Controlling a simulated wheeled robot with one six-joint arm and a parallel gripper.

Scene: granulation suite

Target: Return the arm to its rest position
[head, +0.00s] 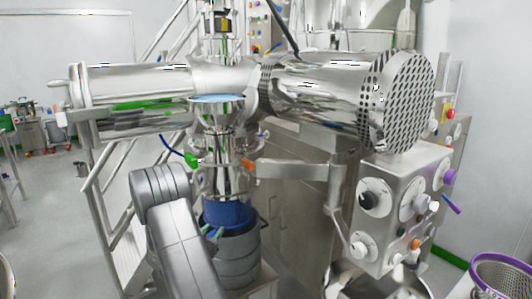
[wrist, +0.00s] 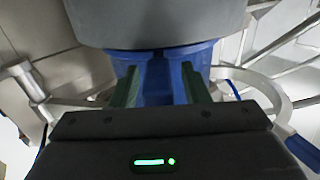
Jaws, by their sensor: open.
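My arm (head: 172,232) reaches up from the bottom of the head view, bent at a grey elbow, with its end close in front of the machine. A blue part (wrist: 160,82) lies between and beyond the fingers, under a large grey rounded body (wrist: 160,22). I cannot tell whether the fingers touch it. I see no object held.
A steel machine with a horizontal drum (head: 320,100) and funnel (head: 217,104) stands close around the arm. A control box with knobs (head: 398,205) is to the right. A purple-rimmed sieve (head: 500,272) is at the lower right. Open floor (head: 45,235) lies to the left.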

